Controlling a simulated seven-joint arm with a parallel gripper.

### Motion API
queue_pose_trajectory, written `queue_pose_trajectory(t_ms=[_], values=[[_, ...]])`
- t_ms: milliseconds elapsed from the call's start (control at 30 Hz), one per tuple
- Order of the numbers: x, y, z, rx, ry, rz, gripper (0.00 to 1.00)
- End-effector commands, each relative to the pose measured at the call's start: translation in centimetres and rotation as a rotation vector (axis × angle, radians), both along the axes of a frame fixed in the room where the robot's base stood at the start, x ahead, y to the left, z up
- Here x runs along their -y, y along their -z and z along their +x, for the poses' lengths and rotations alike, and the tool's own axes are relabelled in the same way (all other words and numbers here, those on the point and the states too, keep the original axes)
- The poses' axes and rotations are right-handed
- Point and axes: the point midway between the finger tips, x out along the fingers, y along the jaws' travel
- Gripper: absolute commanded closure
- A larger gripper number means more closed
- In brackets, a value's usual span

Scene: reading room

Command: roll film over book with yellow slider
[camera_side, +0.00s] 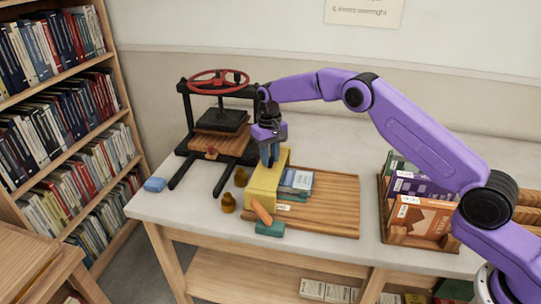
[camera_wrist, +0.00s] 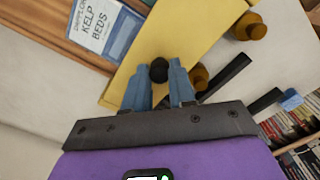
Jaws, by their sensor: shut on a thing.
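The yellow slider (camera_side: 266,185) is a long yellow block lying across the left part of a wooden board (camera_side: 335,205). My gripper (camera_side: 270,160) is over its far end, pointing down. In the wrist view its blue fingertips (camera_wrist: 159,78) are closed around a black knob (camera_wrist: 159,68) on the yellow slider (camera_wrist: 185,35). A blue book (camera_side: 296,180) with a pale label lies on the board just right of the slider. Its label reads "Kelp Beds" in the wrist view (camera_wrist: 97,22). I cannot make out the film.
A black press (camera_side: 217,115) with a red wheel stands behind left. Small brown knobs (camera_side: 229,203), a blue block (camera_side: 154,184), and a teal block (camera_side: 270,229) with an orange piece (camera_side: 261,211) lie nearby. Upright books fill a wooden rack (camera_side: 400,238) at right. The board's right part is clear.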

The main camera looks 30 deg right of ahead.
Motion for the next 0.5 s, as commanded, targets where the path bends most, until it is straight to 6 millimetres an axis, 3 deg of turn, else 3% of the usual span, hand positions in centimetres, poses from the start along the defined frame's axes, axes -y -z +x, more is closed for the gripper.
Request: queue_pose_trajectory(t_ms=[67,100,167,500], values=[[-0.57,-0.2,0.39,0.021,-0.005,0.009,1.0],[-0.58,-0.2,0.39,0.022,-0.005,0.009,0.72],[-0.6,-0.2,0.36,0.021,-0.005,0.009,0.53],[-0.32,-0.26,0.25,0.014,-0.003,0.006,0.49]])
